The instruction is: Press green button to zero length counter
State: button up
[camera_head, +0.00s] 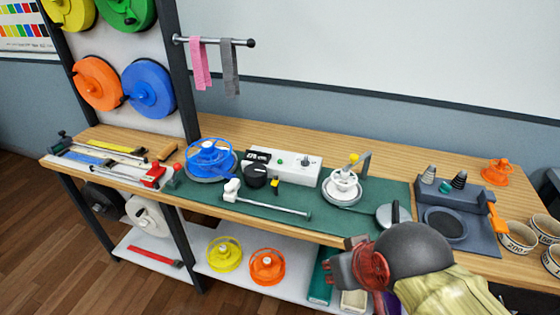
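A white counter box (296,169) stands on the workbench, with a dark display (259,156) reading about "275 cm" at its left end. My gripper (348,268) is at the lower right, in front of the bench edge, well apart from the box and the button. Its fingers are dark and seen from behind, so whether they are open or shut is unclear.
A blue reel (211,158) stands left of the box, and a white winder with a yellow knob (342,187) stands right. A metal rod (273,206) lies in front on the green mat (318,215). A grey tool block (457,215) and cups (519,238) are farther right.

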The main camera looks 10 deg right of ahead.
grip_shut()
dwell(0.6)
dwell(0.5)
